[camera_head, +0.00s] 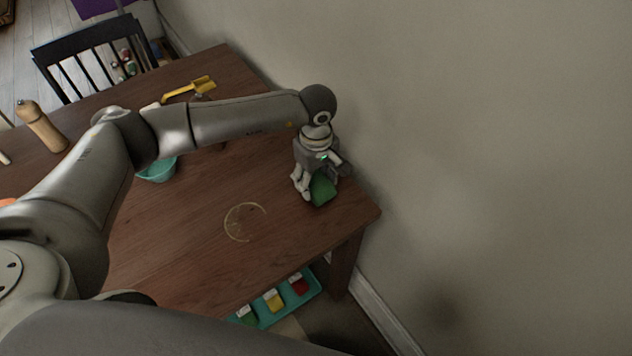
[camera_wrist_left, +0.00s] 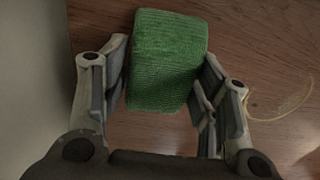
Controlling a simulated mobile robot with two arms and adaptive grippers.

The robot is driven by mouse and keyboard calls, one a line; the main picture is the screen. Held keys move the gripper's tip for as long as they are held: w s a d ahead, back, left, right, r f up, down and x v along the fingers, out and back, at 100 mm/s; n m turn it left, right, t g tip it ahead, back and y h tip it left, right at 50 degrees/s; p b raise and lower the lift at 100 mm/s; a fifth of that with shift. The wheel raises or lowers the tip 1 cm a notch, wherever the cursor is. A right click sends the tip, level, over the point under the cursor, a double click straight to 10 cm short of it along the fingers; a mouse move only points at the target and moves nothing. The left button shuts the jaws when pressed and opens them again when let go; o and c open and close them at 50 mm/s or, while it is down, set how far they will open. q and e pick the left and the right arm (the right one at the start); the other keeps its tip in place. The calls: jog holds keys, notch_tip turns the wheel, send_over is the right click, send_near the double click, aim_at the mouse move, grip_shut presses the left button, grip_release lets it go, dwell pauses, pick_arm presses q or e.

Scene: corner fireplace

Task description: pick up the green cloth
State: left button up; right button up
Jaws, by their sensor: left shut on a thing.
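The green cloth (camera_head: 322,190) is a thick, folded, ribbed block at the table's right end, near the wall. In the left wrist view the cloth (camera_wrist_left: 170,60) sits between the two fingers. My left gripper (camera_head: 319,184) points down over the table and is shut on the cloth; in the wrist view its finger pads (camera_wrist_left: 163,82) lie along both sides of it. I cannot tell whether the cloth touches the wooden table (camera_head: 200,265) or is just above it. My right gripper is not in view.
A pale ring mark (camera_head: 245,222) lies on bare table. A teal bowl (camera_head: 160,172) is partly behind my left arm. A teal tray (camera_head: 283,303) is below the near edge. The wall (camera_head: 480,150) is close on the right.

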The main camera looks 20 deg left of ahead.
pick_arm(q)
jog(key=s+r, duration=0.1)
jog(key=r, duration=0.1)
jog(key=s+d+r+b, duration=0.1)
jog(key=r, duration=0.1)
jog(key=s+d+r, duration=0.1)
jog(key=s+r, duration=0.1)
jog(key=shift+r, duration=0.4)
jog(key=s+d+r+b, duration=0.2)
jog(key=s+d+r, duration=0.2)
jog(key=s, duration=0.4)
jog(key=shift+s+r, duration=0.3)
jog(key=shift+s, duration=0.05)
jog(key=o, duration=0.3)
jog(key=shift+c, duration=1.4)
jog(key=shift+w, duration=0.1)
